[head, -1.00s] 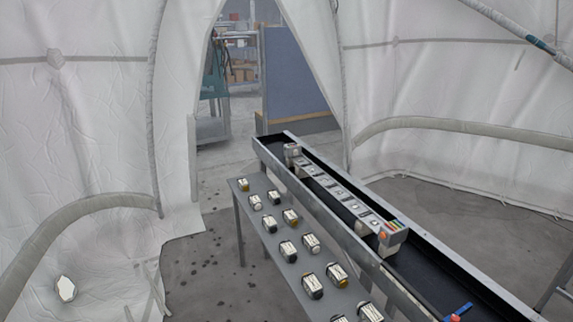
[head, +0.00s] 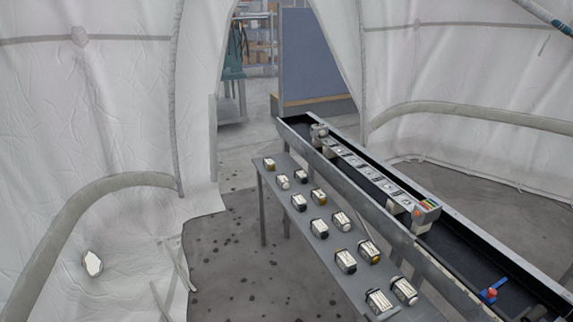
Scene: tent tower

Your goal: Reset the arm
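Neither of my grippers nor my arms shows in the head view. A grey narrow table (head: 341,281) stands right of centre, with several small labelled jars in white, black and amber lying on it, such as a jar (head: 380,301) at the near end. Behind it runs a long dark trough (head: 455,250) with grey rims. A long grey device (head: 365,172) with a row of square panels sits along the trough and has coloured marks at its near end.
White tent walls (head: 90,130) surround the area, with thick grey tube ribs. A tent opening shows a blue-grey partition (head: 310,58) and shelves (head: 261,40) beyond. A small blue and red item (head: 493,290) sits in the trough. The floor (head: 225,255) left of the table is clear.

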